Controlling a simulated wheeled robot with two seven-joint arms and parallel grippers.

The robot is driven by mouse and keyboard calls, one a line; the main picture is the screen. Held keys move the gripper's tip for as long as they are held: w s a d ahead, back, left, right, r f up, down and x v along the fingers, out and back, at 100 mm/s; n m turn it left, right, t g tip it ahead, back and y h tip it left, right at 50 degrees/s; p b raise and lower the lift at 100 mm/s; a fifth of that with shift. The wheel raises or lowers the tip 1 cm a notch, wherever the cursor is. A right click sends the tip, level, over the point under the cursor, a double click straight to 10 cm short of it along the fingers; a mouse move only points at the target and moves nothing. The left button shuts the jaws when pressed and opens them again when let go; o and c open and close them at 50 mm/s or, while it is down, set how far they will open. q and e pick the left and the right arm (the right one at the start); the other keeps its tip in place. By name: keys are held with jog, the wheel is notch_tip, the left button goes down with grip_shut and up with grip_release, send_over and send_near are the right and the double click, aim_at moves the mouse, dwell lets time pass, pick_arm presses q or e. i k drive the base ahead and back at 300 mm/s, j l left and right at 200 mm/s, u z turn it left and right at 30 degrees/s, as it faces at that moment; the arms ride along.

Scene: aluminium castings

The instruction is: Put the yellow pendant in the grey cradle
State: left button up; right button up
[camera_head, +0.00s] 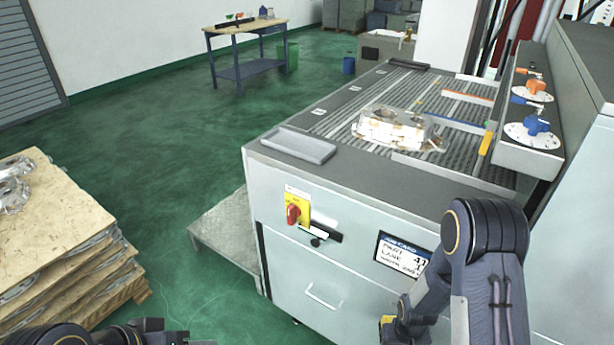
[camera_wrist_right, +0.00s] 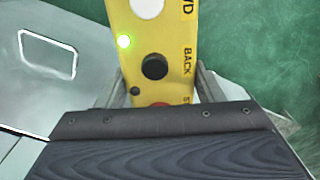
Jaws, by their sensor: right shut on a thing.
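The yellow pendant (camera_wrist_right: 160,50) is between the two fingers of my right gripper (camera_wrist_right: 158,90) in the right wrist view. It has a white button, a lit green lamp, a black button and a partly hidden red one. In the head view only a small yellow part (camera_head: 387,320) shows beside my right arm, low in front of the machine. The grey cradle (camera_head: 298,146), a shallow tray-like piece, lies empty on the machine's near left top corner, above and left of the pendant. My left gripper (camera_head: 170,336) is at the bottom left edge, mostly cut off.
The grey machine (camera_head: 350,185) has a red rotary switch (camera_head: 293,212), a handle and a label on its front. A casting (camera_head: 395,129) lies on its conveyor. A wooden pallet stack (camera_head: 75,225) with castings stands at left. Green floor lies between.

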aim_at(298, 147)
jog(key=i+j+z, duration=0.1)
jog(key=j+z, duration=0.3)
jog(key=i+j+z, duration=0.1)
jog(key=j+z, duration=0.45)
jog(key=j, duration=1.2)
jog(key=j+z, duration=0.2)
jog(key=j, duration=1.15)
